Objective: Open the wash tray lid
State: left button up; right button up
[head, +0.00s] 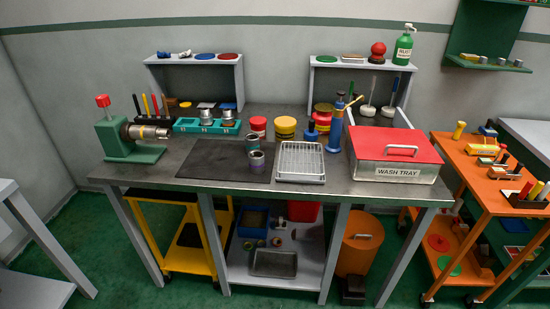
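The wash tray (405,172) is a grey metal box at the right end of the workbench, with a "WASH TRAY" label on its front. Its red lid (370,142) lies flat over the top and looks shut. A pale bar handle (401,149) stands on the lid near its front edge. The inside of the tray is hidden. Neither of my grippers is in view.
A wire rack (300,162) sits just left of the tray, with a blue-and-brass pump (336,130) behind it. A dark mat (215,160) and a green vise (125,140) are further left. An orange cart (480,165) stands to the right.

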aim_at(370, 143)
jog(key=i+l+z, duration=0.3)
jog(key=i+l, duration=0.25)
jog(key=l, duration=0.3)
jog(key=i+l+z, duration=0.25)
jog(key=i+l, duration=0.45)
